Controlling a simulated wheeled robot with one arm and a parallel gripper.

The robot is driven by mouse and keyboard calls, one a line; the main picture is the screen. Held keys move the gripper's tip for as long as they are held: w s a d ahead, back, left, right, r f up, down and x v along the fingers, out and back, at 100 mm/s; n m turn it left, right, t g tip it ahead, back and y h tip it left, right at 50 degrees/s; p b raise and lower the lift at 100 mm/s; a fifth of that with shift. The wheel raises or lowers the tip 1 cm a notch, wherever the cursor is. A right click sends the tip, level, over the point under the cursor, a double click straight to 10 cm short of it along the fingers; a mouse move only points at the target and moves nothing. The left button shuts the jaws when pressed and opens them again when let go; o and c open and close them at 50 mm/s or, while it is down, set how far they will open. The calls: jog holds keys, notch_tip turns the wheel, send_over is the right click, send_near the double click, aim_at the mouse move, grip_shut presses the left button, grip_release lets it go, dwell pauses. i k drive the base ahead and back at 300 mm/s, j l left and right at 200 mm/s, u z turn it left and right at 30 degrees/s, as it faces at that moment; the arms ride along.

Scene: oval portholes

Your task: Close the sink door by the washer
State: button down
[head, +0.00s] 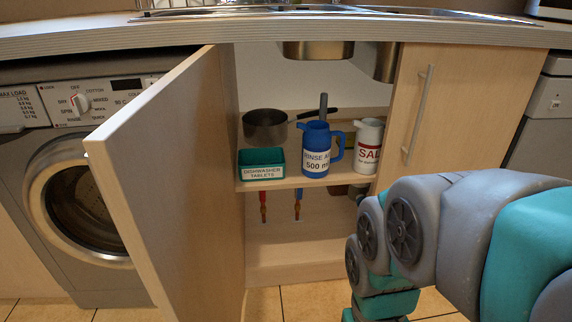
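The sink door by the washer (180,170) is a light wood panel. It stands wide open, hinged at the cabinet's left side and swung out toward me, in front of part of the washer (85,190). My gripper is not clearly in view; my grey and teal arm fills the lower right, with its far end low in front of the cabinet's right part. The arm is apart from the open door, with the cabinet opening between them. The door's outer face and any handle on it are hidden.
The other sink door (425,110) is shut, with a vertical bar handle (418,115). The cabinet shelf holds a pan (265,127), a green tablet box (261,157), a blue rinse aid jug (316,145) and a white salt container (368,140). The countertop (100,36) overhangs above.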

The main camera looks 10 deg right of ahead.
aim_at(160, 166)
jog(key=k+j+z, duration=0.1)
jog(key=j, duration=0.25)
jog(key=k+j+z, duration=0.1)
jog(key=j, duration=0.25)
jog(key=j+z, duration=0.1)
jog(key=j, duration=0.3)
jog(key=k+j+z, duration=0.1)
jog(key=j, duration=0.25)
jog(key=k+j+z, duration=0.1)
jog(key=j, duration=0.3)
